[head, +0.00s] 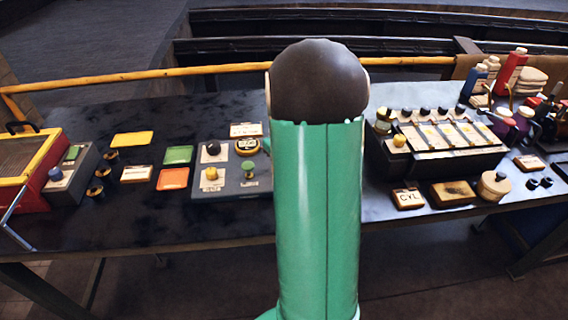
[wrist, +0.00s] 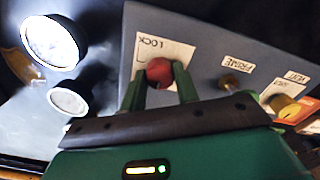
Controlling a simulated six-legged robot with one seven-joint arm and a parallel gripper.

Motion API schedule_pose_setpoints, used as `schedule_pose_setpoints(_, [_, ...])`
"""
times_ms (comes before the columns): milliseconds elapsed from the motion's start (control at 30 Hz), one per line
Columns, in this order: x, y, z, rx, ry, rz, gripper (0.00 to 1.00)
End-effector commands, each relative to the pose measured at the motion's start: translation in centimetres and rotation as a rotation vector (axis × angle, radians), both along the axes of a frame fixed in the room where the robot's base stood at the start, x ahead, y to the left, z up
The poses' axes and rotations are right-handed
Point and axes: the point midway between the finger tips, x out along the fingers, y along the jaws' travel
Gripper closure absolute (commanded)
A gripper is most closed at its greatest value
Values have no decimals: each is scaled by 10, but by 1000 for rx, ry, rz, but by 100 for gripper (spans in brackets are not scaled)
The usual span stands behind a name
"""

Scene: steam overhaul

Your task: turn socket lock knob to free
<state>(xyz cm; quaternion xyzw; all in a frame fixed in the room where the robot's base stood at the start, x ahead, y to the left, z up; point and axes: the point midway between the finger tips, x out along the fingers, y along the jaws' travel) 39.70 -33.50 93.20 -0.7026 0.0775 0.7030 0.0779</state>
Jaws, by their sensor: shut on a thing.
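The red lock knob (wrist: 159,70) sits on a white LOCK label (wrist: 178,48) on a grey panel (wrist: 220,45) in the wrist view. My gripper (wrist: 160,78) has its two green fingers on either side of the knob, shut on it. In the head view my own green arm fills the middle and hides the gripper and this knob.
Two round bright-faced parts stand left. In the head view, a control plate (head: 232,205) lies left of my arm and a slotted rack (head: 440,150) right.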

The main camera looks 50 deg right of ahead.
Motion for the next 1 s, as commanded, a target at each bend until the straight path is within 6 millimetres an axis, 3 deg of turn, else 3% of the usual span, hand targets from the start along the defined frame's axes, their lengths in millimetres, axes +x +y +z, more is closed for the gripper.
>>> schedule_pose_setpoints(400, [1, -1, 1, -3, -2, 9, 92])
schedule_pose_setpoints(433, [1, -1, 1, -3, -2, 9, 66])
schedule_pose_setpoints(533, [1, -1, 1, -3, -2, 8, 48])
schedule_pose_setpoints(833, [0, 0, 2, -1, -1, 8, 48])
schedule_pose_setpoints(1000, [1, -1, 18, -4, -3, 8, 48])
